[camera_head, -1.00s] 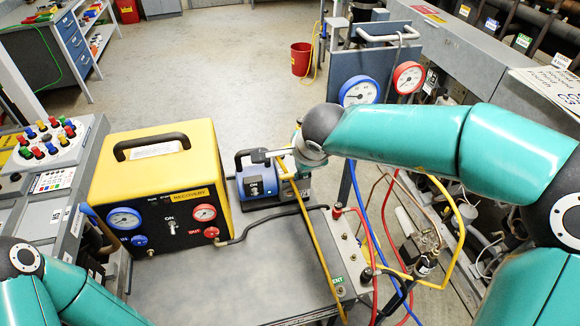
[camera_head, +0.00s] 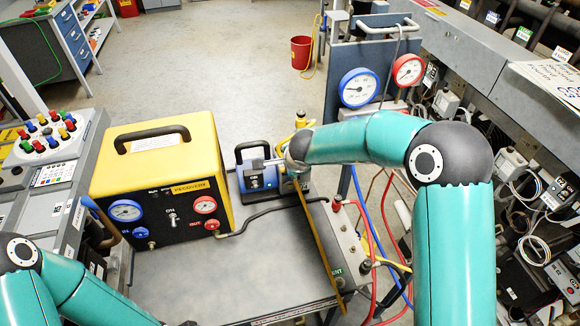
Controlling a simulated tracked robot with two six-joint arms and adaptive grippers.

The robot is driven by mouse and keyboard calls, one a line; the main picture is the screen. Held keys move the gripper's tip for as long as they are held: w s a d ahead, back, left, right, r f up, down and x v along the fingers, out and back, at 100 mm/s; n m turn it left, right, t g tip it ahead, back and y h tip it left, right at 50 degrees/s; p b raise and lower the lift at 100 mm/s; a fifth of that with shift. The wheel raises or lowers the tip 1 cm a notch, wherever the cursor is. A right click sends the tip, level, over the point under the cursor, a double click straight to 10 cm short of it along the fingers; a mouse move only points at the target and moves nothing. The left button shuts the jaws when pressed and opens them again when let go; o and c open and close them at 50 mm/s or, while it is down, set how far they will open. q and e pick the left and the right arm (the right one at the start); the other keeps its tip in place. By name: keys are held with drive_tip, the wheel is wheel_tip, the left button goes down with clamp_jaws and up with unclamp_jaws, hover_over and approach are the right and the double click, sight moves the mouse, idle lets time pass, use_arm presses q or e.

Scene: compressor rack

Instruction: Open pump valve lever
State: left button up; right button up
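The blue pump (camera_head: 257,180) stands on the grey bench top, just right of the yellow recovery unit. My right arm reaches in from the right, and its gripper (camera_head: 269,162) is at the upper right side of the pump, seen from behind. My wrist hides most of the fingers, so I cannot tell whether they are apart or touching the pump. I cannot make out the valve lever; it may be hidden behind the wrist. A yellow fitting (camera_head: 300,121) shows just beyond the wrist. My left arm is at the bottom left, and its gripper is not clearly in view.
The yellow recovery unit (camera_head: 161,178) stands left of the pump. A yellow hose (camera_head: 320,236) and a black hose (camera_head: 262,219) run across the bench. A blue gauge (camera_head: 358,88) and a red gauge (camera_head: 408,70) stand behind my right arm. The bench front (camera_head: 220,285) is clear.

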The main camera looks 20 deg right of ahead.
drive_tip(key=shift+w+f, duration=0.1)
drive_tip(key=shift+f, duration=0.1)
clamp_jaws()
idle(0.4)
drive_tip(key=shift+a+f+n+h, duration=0.2)
drive_tip(key=shift+f+n+h, duration=0.4)
drive_tip(key=shift+h, duration=0.6)
unclamp_jaws()
